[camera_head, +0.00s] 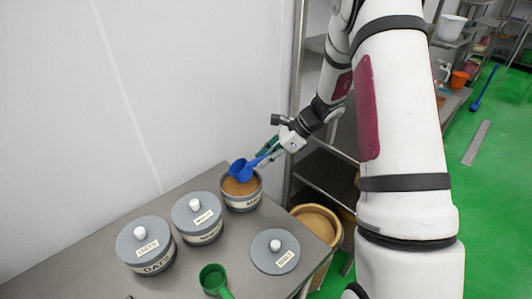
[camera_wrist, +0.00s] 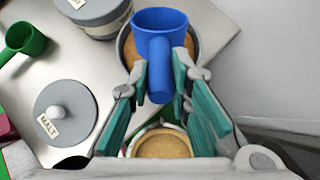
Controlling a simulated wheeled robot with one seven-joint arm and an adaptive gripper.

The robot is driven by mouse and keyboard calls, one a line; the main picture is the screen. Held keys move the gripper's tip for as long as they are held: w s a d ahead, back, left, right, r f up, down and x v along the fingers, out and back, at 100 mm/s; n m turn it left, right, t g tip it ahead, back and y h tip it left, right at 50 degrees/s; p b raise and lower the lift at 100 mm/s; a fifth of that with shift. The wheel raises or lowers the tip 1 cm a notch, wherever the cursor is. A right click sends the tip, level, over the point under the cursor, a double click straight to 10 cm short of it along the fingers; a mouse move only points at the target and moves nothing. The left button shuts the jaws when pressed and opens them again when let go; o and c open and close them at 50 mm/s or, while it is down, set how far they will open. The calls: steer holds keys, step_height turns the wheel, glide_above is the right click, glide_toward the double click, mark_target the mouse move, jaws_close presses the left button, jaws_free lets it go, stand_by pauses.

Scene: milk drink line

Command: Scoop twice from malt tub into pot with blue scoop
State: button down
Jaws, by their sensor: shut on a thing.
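My gripper (camera_head: 273,148) is shut on the handle of the blue scoop (camera_head: 239,168), and its teal fingers show in the wrist view (camera_wrist: 163,84). The scoop's cup (camera_wrist: 160,32) hangs over the open malt tub (camera_head: 242,204). Whether it touches the powder, and what is in the cup, I cannot tell. The tub is grey with brown powder inside. Its grey lid (camera_head: 275,262), labelled MALT in the wrist view, lies flat on the table. A round tan vessel (camera_head: 337,236) with brown content, perhaps the pot, stands lower, beyond the table's right edge.
Lidded tubs, an oats tub (camera_head: 155,262) and another (camera_head: 203,236), stand left of the malt tub. A green scoop (camera_head: 214,279) lies near the front. The white wall (camera_head: 70,110) is close behind. A metal rack (camera_head: 325,170) stands beyond the table's far right corner.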

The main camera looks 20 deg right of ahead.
mark_target(257, 159)
steer(key=shift+a+f+g+h, duration=0.1)
steer(key=shift+f+g+h, duration=0.3)
steer(key=shift+f+h, duration=0.65)
steer(key=shift+y, duration=0.25)
steer(key=shift+b+x, duration=0.7)
steer(key=shift+x, duration=1.65)
steer(key=shift+f, duration=0.1)
steer(key=shift+r+p, duration=0.9)
steer(key=shift+r, duration=2.35)
steer(key=shift+d+r+t+y+b, duration=0.25)
steer(key=shift+r+t+y, duration=0.3)
steer(key=shift+y, duration=0.35)
step_height(257, 159, up, 4)
steer(key=t+y, duration=0.1)
steer(key=y, duration=0.1)
steer(key=t+y+b, duration=0.1)
steer(key=y, duration=0.2)
steer(key=shift+a+t, duration=0.2)
steer(key=shift+t, duration=0.05)
